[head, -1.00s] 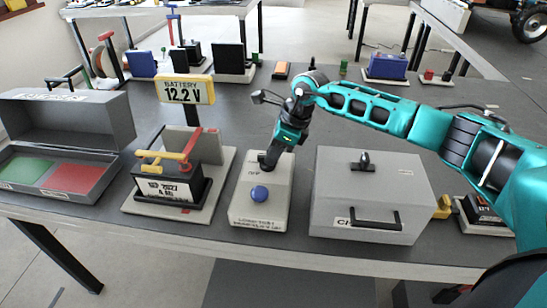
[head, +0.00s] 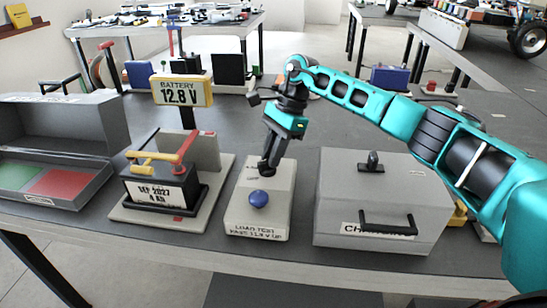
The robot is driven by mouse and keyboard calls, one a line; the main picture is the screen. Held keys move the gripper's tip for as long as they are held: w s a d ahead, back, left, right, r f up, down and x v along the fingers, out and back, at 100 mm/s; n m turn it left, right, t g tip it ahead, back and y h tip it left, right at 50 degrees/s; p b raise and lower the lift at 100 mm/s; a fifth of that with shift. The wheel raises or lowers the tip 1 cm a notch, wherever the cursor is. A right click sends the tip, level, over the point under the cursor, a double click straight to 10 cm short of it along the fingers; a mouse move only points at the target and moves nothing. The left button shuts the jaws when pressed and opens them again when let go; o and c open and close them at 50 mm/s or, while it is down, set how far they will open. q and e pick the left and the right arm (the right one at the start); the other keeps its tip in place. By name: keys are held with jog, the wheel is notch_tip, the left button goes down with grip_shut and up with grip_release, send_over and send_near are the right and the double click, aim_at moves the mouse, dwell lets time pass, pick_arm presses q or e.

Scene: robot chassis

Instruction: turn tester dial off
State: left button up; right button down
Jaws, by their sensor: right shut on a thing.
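The tester (head: 246,221) is a light grey box on the table, with a blue knob (head: 259,198) on its upper face and a label on its front. My right gripper (head: 267,168) points down at the rear part of the tester's top, behind the blue knob. It is shut on the dial, which its fingers mostly hide, so the dial's setting cannot be read. To the left, a battery (head: 160,190) sits on a grey stand with a yellow and a red clamp on it. The sign (head: 181,91) behind it reads 12.8 V. My left gripper is out of view.
A grey lidded case (head: 375,205) with a black handle stands close right of the tester. An open grey box (head: 60,190) with green and red sections is at the far left. Other batteries and parts (head: 190,65) stand at the back. Table behind the tester is mostly clear.

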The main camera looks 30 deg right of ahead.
jog(key=shift+a+f+n, duration=0.1)
jog(key=shift+f+n, duration=0.05)
jog(key=shift+n, duration=0.15)
jog(key=c, duration=1.1)
grip_release()
jog(key=shift+w+r, duration=0.1)
jog(key=shift+r, duration=0.3)
jog(key=p+v, duration=0.1)
jog(key=v, duration=1.1)
jog(key=shift+w+r, duration=0.1)
